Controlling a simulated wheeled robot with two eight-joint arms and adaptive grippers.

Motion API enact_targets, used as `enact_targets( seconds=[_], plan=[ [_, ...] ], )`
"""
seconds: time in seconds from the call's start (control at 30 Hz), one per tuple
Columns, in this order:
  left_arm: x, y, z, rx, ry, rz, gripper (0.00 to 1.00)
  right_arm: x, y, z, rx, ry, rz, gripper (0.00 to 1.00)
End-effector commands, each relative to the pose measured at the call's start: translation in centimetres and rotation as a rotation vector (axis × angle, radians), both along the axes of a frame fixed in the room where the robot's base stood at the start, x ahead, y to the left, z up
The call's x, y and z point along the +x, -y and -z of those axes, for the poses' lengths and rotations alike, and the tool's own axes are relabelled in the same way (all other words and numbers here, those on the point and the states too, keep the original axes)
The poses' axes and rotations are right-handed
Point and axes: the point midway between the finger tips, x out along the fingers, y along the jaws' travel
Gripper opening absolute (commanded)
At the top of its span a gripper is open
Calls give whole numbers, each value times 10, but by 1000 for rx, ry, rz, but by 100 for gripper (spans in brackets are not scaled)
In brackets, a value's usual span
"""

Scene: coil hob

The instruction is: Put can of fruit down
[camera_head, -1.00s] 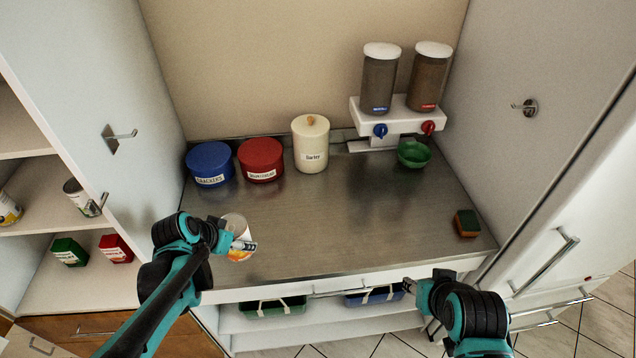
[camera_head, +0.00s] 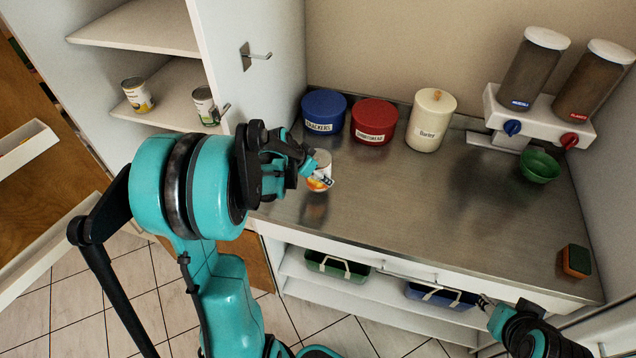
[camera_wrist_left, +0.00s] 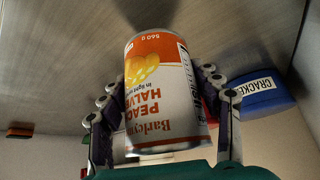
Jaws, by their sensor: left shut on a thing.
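The can of fruit (camera_head: 319,170) is white and orange, with a peach-halves label. It is at the front left of the steel counter (camera_head: 400,205), on it or just above it; I cannot tell which. My left gripper (camera_head: 316,178) is shut on the can. In the left wrist view the can (camera_wrist_left: 163,95) sits between the two fingers of the gripper (camera_wrist_left: 161,85), with the counter close beyond its end. My right gripper (camera_head: 485,302) is at the lower right by the counter's front edge, away from the can; its finger opening is too small to judge.
A blue crackers tin (camera_head: 324,114), a red tin (camera_head: 374,122) and a cream jar (camera_head: 431,121) stand along the back. A green bowl (camera_head: 539,166) sits below the dispensers (camera_head: 555,75). A sponge (camera_head: 576,261) lies at the right. The middle of the counter is clear.

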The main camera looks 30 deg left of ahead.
Motion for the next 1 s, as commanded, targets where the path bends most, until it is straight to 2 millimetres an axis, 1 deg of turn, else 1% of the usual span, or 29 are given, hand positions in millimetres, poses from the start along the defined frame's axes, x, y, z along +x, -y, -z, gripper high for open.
enact_targets(
  seconds=[0.1,0.23,0.47,0.6,0.63,0.7,1.0],
  plan=[
    [0,0,18,0,0,0,15,0,0,9,0,0,0,40],
    [0,0,35,0,1,0,15,0,0,15,0,0,0,40],
    [0,0,35,0,0,0,15,0,0,14,0,0,0,40],
    [0,1,39,0,1,0,15,0,0,18,0,0,0,40],
    [0,1,39,0,0,0,68,0,0,17,0,0,0,40],
    [0,1,38,0,0,0,84,0,0,16,0,0,0,40],
    [0,1,37,0,0,0,84,0,0,16,0,0,0,40]
  ],
)
